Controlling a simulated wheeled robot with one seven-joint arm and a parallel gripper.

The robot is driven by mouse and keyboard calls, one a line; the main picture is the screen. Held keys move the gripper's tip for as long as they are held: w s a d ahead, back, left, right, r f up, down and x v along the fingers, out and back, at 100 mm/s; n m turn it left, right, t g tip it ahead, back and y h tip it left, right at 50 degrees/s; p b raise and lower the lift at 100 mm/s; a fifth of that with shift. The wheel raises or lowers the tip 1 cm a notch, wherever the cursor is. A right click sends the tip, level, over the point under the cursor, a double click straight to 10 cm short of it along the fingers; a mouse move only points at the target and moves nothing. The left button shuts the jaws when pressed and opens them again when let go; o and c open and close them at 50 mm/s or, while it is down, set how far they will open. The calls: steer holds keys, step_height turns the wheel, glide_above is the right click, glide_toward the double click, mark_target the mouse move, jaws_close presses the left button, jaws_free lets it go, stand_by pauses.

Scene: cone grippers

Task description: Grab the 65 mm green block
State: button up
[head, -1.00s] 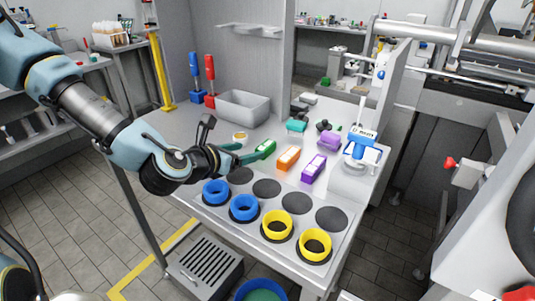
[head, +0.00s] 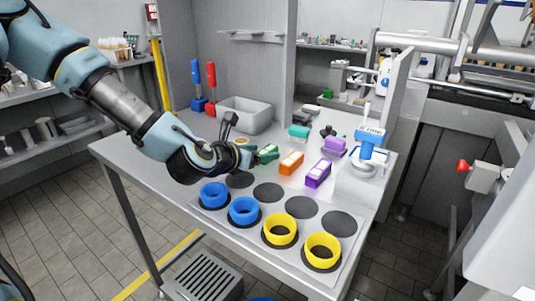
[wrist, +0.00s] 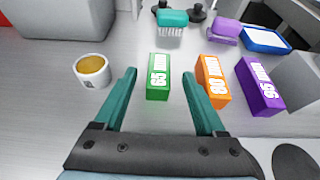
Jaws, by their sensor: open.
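The green block (wrist: 158,78), marked 65, lies on the table in the wrist view, between and just ahead of my open fingers. In the head view the green block (head: 266,154) is partly hidden by my gripper (head: 255,157). My gripper (wrist: 160,88) is open, with one teal finger to the left of the block and the other to its right. Bare table shows between the block and each finger, and the fingers do not visibly touch it.
An orange block (wrist: 212,80) stands close beyond my right finger, with a purple block (wrist: 259,86) farther right. A cup (wrist: 92,70) stands left of my left finger. Blue rings (head: 214,195) and yellow rings (head: 280,231) sit near the table's front. A grey bin (head: 245,115) is behind.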

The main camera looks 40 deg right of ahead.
mark_target(264, 152)
steer(key=shift+x, duration=1.6)
steer(key=shift+c, duration=0.2)
jaws_close()
